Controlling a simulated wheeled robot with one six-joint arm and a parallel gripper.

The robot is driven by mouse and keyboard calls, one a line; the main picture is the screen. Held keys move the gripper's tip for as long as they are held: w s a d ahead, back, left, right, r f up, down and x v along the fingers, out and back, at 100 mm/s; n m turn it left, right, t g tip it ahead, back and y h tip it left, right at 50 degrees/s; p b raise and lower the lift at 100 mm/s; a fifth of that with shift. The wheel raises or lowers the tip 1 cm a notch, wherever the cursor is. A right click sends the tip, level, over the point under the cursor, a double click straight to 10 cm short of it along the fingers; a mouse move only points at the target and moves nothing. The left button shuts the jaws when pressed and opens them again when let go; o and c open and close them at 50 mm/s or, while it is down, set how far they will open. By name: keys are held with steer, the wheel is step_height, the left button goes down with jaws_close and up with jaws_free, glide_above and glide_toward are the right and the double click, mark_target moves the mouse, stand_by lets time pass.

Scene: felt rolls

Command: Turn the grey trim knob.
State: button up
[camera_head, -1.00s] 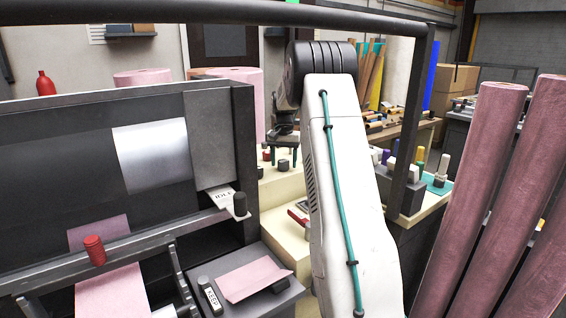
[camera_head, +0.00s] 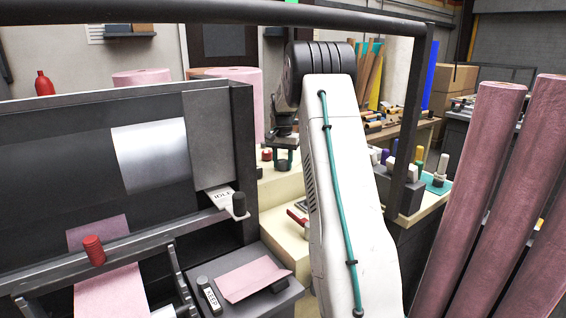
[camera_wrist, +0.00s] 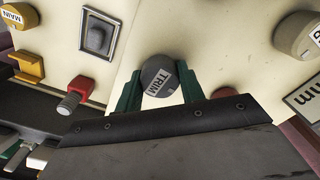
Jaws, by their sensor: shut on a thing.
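The grey trim knob (camera_wrist: 158,72) is round and dark grey, with a white TRIM label on its face. It stands on a cream panel (camera_wrist: 215,45) in the wrist view. The green fingers of my gripper (camera_wrist: 160,84) are shut on the knob, one on each side of it. The label reads at a slant in the wrist view. In the head view my gripper (camera_head: 283,152) is down at the cream console behind the frame post, and the knob is mostly hidden between the fingers.
Close by on the panel are a red knob (camera_wrist: 219,92), a red-capped control (camera_wrist: 76,93), a yellow control (camera_wrist: 28,66), a MAIN knob (camera_wrist: 18,16) and a framed grey button (camera_wrist: 97,38). Pink felt rolls (camera_head: 480,190) lean at the right in the head view.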

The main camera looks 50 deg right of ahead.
mark_target(283, 161)
steer(key=shift+m, duration=2.3)
steer(key=o, duration=1)
steer(key=shift+c, duration=0.2)
step_height(283, 161, up, 8)
steer(key=shift+f, duration=0.1)
